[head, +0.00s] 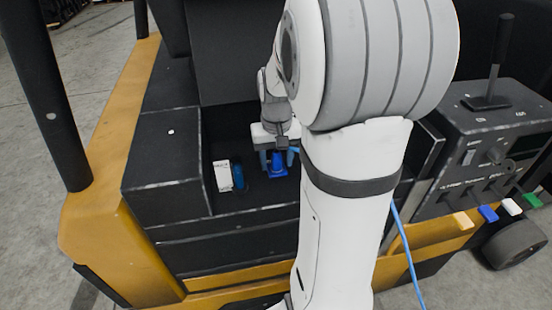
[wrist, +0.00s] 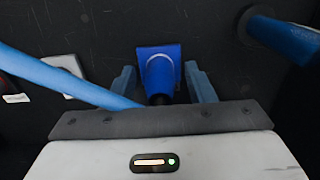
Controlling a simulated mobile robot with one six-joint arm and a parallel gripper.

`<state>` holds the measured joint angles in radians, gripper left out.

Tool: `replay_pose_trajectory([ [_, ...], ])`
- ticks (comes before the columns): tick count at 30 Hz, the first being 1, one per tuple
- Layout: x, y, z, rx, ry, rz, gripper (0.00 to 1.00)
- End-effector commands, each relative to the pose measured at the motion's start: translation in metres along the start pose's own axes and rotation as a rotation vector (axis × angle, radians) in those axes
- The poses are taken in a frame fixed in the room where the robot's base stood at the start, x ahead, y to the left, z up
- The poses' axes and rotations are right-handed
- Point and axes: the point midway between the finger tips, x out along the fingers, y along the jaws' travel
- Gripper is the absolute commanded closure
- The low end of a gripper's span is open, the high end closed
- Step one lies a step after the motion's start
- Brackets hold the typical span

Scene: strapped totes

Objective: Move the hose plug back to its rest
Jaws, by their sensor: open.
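A blue piece with a square plate and a tapered round body, which looks like the hose plug (wrist: 159,72), sits against a dark panel in the wrist view. It also shows in the head view (head: 278,170), low in the dark recess of the machine. My gripper (head: 277,163) is open, with one blue-grey finger on each side of this piece. In the wrist view, gaps show between the fingers and the piece. Its lower end is hidden behind my gripper body. A thick blue hose (wrist: 65,78) crosses at the left; whether it joins the piece cannot be told.
A blue cylinder (head: 238,177) and a white block (head: 222,176) stand left of my gripper in the recess. In the wrist view a blue cylinder (wrist: 285,38) juts from a dark ring at the upper right. A lever console (head: 490,140) stands at right.

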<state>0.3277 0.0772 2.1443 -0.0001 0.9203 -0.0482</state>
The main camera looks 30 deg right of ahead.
Motion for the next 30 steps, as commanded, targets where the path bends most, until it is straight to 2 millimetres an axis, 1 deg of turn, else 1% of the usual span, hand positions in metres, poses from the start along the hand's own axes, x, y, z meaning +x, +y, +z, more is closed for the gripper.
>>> replay_pose_trajectory([
  [7, 0.0, 0.0002, 0.0, 0.001, 0.0, 0.0, 0.52],
  [24, 0.0, 0.0006, 0.0, 0.001, 0.0, 0.0, 0.98],
  [25, 0.0, 0.0006, 0.0, 0.001, 0.0, 0.0, 1.0],
  [30, -0.0002, 0.0007, 0.0, 0.001, 0.0, 0.0, 1.0],
])
